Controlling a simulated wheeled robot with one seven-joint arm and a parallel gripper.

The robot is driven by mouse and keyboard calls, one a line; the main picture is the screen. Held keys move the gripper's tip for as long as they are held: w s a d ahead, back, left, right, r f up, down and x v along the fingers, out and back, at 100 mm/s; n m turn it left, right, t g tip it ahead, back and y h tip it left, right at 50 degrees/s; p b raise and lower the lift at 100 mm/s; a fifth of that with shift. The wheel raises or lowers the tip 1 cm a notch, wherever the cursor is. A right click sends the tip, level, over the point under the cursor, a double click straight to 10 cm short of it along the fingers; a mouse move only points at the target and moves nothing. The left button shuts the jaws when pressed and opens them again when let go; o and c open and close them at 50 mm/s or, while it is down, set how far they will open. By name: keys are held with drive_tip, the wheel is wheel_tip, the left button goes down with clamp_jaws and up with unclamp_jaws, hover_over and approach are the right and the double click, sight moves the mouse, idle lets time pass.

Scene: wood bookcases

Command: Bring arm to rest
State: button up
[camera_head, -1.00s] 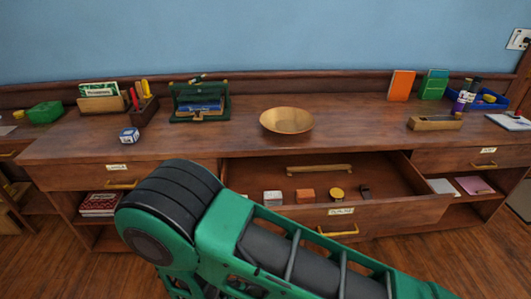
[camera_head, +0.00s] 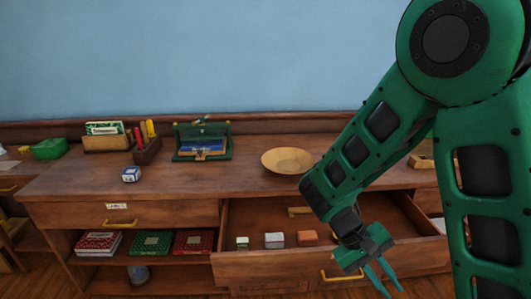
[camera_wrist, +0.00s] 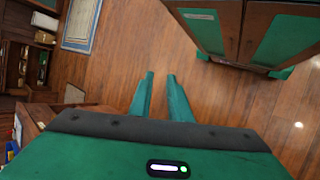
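My green arm folds down at the right of the head view, in front of the wooden cabinet (camera_head: 80,186). My gripper (camera_head: 386,283) hangs low, in front of the open middle drawer (camera_head: 263,267), with its fingers pointing down. The wrist view shows the two green fingers (camera_wrist: 159,80) apart, with only wood floor between them. My gripper is open and empty. My arm hides the right part of the cabinet and part of the drawer.
The open drawer holds a few small items, among them an orange block (camera_head: 307,238). A wooden bowl (camera_head: 287,160) sits on the cabinet top near my arm. A green-panelled body (camera_wrist: 215,25) stands beyond the fingers over open floor (camera_wrist: 140,45).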

drive_tip(key=s+d+r+m+t+y, duration=0.3)
drive_tip(key=s+d+r+m+y, duration=0.4)
drive_tip(key=s+d+r, duration=0.4)
drive_tip(key=shift+s+d+r+t+y, duration=0.3)
drive_tip(key=shift+s+r+t, duration=0.1)
drive_tip(key=shift+s+r, duration=0.4)
drive_tip(key=shift+w+f, duration=0.25)
drive_tip(key=shift+w, duration=0.4)
